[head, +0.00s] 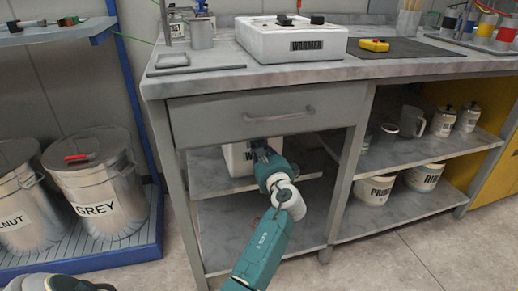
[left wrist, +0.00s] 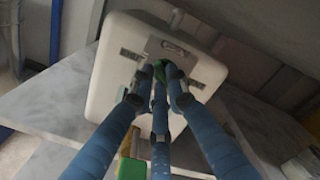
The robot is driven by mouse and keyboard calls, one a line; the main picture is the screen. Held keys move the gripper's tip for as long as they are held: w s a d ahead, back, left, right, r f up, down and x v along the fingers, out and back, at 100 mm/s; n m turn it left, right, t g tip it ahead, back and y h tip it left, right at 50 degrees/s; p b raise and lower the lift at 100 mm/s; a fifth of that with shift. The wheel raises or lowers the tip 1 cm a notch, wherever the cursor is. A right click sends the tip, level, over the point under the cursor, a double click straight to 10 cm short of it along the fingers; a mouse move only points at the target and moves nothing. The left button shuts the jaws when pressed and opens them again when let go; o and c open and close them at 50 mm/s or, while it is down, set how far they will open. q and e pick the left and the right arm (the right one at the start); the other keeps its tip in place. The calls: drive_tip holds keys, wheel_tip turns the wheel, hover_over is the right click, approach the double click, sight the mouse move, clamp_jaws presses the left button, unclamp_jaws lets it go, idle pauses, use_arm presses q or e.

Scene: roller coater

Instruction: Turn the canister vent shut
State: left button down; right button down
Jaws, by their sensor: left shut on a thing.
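A white canister (head: 236,160) with a partly hidden dark label stands on the upper shelf under the drawer. My left arm reaches in front of it, and my left gripper (head: 262,150) is at its front, covering part of it. In the left wrist view the white canister (left wrist: 108,75) has a grey metal plate and small metal fittings on its face. My right gripper is out of view.
The closed drawer (head: 250,115) with its handle is just above my left gripper. A table leg (head: 346,185) stands to the right, with cups and labelled pots on shelves beyond. A lidded bin marked GREY (head: 98,185) stands at left.

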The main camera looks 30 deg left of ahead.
use_arm(q)
drive_tip(key=n+b, duration=0.1)
drive_tip(key=n, duration=0.1)
drive_tip(key=n+b, duration=0.1)
drive_tip(key=n, duration=0.1)
drive_tip(key=n+b, duration=0.1)
drive_tip(key=n, duration=0.1)
drive_tip(key=shift+f, duration=0.25)
drive_tip(key=shift+n, duration=0.5)
drive_tip(key=c, duration=1.7)
unclamp_jaws()
drive_tip(key=shift+d, duration=0.15)
